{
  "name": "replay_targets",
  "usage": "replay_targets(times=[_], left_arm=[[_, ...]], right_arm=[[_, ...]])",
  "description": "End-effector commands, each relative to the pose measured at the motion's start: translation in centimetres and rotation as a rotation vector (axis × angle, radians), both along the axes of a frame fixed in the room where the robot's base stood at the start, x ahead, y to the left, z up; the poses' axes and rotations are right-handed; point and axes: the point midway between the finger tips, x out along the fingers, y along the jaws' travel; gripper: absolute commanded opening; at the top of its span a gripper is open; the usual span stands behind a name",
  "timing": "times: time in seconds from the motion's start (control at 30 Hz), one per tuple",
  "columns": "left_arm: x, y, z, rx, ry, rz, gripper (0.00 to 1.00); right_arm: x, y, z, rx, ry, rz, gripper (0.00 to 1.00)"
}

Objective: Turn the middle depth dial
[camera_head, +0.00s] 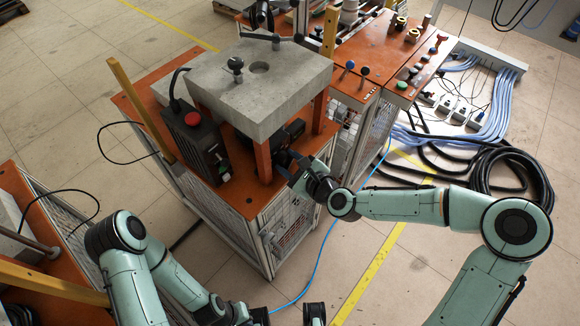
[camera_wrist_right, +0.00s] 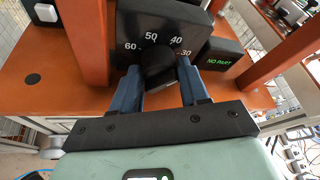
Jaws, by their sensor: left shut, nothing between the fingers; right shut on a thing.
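In the right wrist view a black dial (camera_wrist_right: 158,64) sits on a dark panel (camera_wrist_right: 160,22) with white marks 60, 50, 40 and 30 around it. My right gripper (camera_wrist_right: 160,80) has its two blue fingers on either side of the dial and is shut on it. In the head view this gripper (camera_head: 291,168) reaches under the concrete-grey block from the right, and the dial is mostly hidden there. My left gripper (camera_head: 260,316) is at the bottom edge of the head view, partly cut off, away from the machine, shut and empty.
The grey block (camera_head: 262,85) rests on orange posts (camera_head: 263,160) close to my right gripper. A small box (camera_wrist_right: 222,55) reads NO PART in green. A black box with a red button (camera_head: 193,118) stands to the left. Cables (camera_head: 490,170) lie on the floor at right.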

Motion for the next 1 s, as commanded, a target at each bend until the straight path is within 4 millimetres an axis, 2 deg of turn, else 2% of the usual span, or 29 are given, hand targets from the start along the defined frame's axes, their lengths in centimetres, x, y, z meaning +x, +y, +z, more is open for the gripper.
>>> replay_targets(times=[0.3, 0.33, 0.37, 0.4, 0.77, 1.0], left_arm=[[0.0, 0.0, 0.0, 0.0, 0.0, 0.0, 0.0], [0.0, 0.0, 0.0, 0.0, 0.0, 0.0, 0.0], [0.0, 0.0, 0.0, 0.0, 0.0, 0.0, 0.0], [0.0, 0.0, 0.0, 0.0, 0.0, 0.0, 0.0], [0.0, 0.0, 0.0, 0.0, -0.001, 0.0, 0.0], [0.2, 0.0, 0.5, 0.0, -0.002, 0.0, 0.0]], right_arm=[[-0.1, 0.1, 0.1, -0.014, -0.012, 0.003, 0.14], [-0.1, 0.1, 0.1, -0.014, -0.012, 0.003, 0.51], [-0.1, 0.1, 0.1, -0.014, -0.012, 0.003, 0.61], [-0.1, 0.1, 0.1, -0.013, -0.012, 0.003, 0.66], [-0.3, -0.2, 0.2, -0.013, -0.01, 0.002, 0.66], [-2.7, -1.9, 1.2, -0.015, -0.009, -0.002, 0.66]])
